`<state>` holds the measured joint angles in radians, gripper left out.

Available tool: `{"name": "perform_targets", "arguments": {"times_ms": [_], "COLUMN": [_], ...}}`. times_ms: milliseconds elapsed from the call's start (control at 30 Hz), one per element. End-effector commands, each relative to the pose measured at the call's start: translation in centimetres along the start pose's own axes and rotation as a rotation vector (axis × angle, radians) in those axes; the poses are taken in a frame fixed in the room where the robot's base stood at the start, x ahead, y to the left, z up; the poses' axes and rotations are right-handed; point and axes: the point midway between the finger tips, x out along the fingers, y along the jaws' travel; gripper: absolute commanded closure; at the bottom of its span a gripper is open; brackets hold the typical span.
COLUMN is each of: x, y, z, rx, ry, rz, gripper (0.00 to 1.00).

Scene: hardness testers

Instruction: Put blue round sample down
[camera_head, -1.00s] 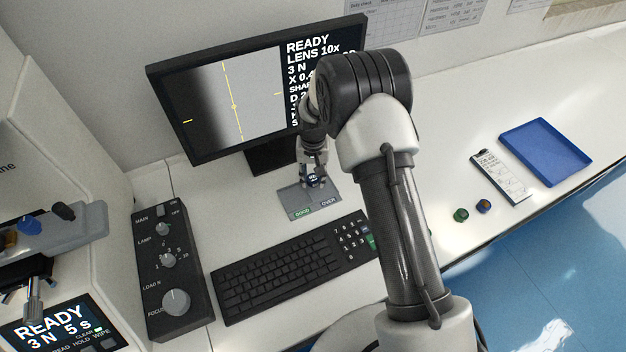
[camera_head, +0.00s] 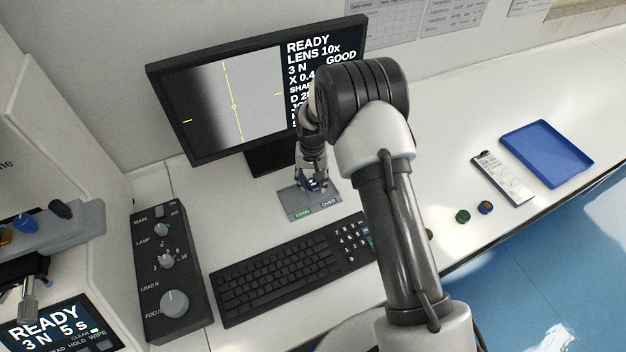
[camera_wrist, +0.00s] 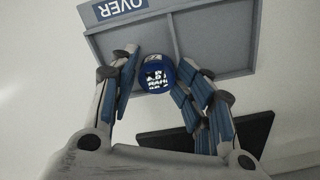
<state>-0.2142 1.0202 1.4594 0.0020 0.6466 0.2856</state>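The pads appear closed on the sample, with the left contact hard to see. The tray (camera_wrist: 215,45) has a divider, a green GOOD label (camera_head: 302,214) and a blue OVER label (camera_head: 328,204). The sample appears close to the divider, towards the OVER side; its height above the tray is unclear.
The monitor (camera_head: 205,100) stands close behind my gripper, and the keyboard (camera_head: 285,272) lies in front of the tray. A control box (camera_head: 170,270) is at left. Green (camera_head: 462,216) and blue-orange (camera_head: 486,207) samples, a clipboard (camera_head: 505,180) and a blue tray (camera_head: 545,153) are at right.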

Motion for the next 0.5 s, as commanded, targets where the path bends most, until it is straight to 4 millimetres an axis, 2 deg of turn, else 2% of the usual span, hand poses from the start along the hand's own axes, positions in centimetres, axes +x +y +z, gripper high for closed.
{"name": "perform_targets", "arguments": {"times_ms": [33,167,500], "x": [1.08,1.08,0.69], "y": [0.53,0.59,0.54], "z": [0.82,0.85,0.86], "rx": [0.001,0.001,0.001], "ry": [-0.022,-0.023,-0.025], "rz": [0.009,0.01,0.01], "gripper": [0.57,0.49,0.49]}}
